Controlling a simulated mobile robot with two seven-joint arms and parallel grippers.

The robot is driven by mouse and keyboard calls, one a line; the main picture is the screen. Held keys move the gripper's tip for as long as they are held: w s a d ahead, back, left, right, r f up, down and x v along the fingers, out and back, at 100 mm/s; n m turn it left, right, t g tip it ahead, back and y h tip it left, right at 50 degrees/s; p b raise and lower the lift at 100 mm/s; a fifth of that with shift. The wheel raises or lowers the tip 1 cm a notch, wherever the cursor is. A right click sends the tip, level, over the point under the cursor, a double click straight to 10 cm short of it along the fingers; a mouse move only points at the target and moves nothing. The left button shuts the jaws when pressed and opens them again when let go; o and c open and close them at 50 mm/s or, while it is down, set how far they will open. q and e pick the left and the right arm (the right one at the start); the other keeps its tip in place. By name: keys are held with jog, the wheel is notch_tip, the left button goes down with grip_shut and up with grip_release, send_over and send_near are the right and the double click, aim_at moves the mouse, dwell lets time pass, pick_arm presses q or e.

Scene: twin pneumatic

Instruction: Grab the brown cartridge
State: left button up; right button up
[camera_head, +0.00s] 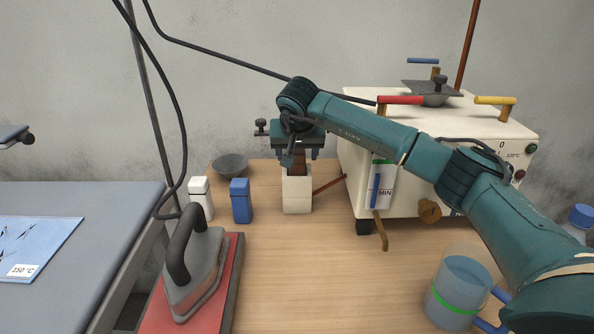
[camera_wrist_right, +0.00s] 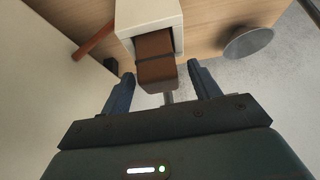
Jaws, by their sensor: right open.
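The brown cartridge (camera_head: 297,167) stands upright in a white holder (camera_head: 297,199) on the wooden table. In the right wrist view the brown cartridge (camera_wrist_right: 155,61) sticks out of the white holder (camera_wrist_right: 143,13). My right gripper (camera_head: 299,155) is above the holder, pointing down at the cartridge. In the right wrist view my right gripper (camera_wrist_right: 160,72) is open, with one finger on each side of the cartridge's upper end. Gaps show between the fingers and the cartridge. The lower part of the cartridge is hidden in the holder. My left gripper is not in view.
A cream machine (camera_head: 440,115) stands close right of the holder. A blue container (camera_head: 240,201), a white container (camera_head: 200,197) and a grey bowl (camera_head: 230,165) stand left. An iron (camera_head: 195,265) is at front left, a beaker (camera_head: 457,293) at front right. The front middle of the table is clear.

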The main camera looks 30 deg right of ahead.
jog(key=shift+c, duration=0.2)
grip_shut()
dwell(0.5)
